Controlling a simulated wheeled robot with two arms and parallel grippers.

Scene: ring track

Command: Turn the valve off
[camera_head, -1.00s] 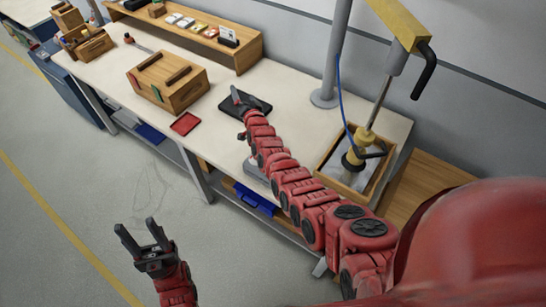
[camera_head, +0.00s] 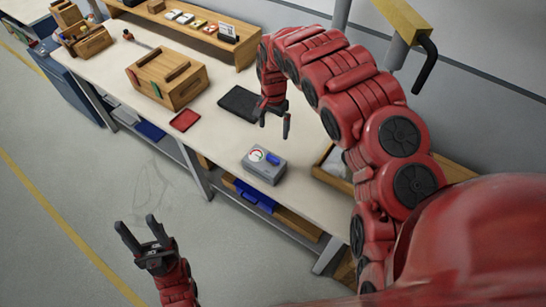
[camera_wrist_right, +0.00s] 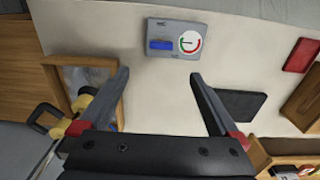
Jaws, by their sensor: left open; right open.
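The valve is a grey box (camera_head: 250,166) with a blue handle (camera_head: 269,158) and a round red, green and white gauge (camera_head: 256,154), on the bench near its front edge. In the right wrist view the box (camera_wrist_right: 176,26) lies ahead of the fingertips, with the blue handle (camera_wrist_right: 160,45) lying lengthwise along it. My right gripper (camera_head: 275,125) is open and empty, above the bench behind the box and apart from it. It also shows in the right wrist view (camera_wrist_right: 160,78). My left gripper (camera_head: 138,228) is open and empty over the floor at lower left.
A black tray (camera_head: 238,103), a red tray (camera_head: 185,121) and a wooden box (camera_head: 168,78) stand on the bench (camera_head: 222,146). A wooden bin (camera_wrist_right: 105,72) with a yellow and black tool is left in the wrist view. Bench around the grey box is clear.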

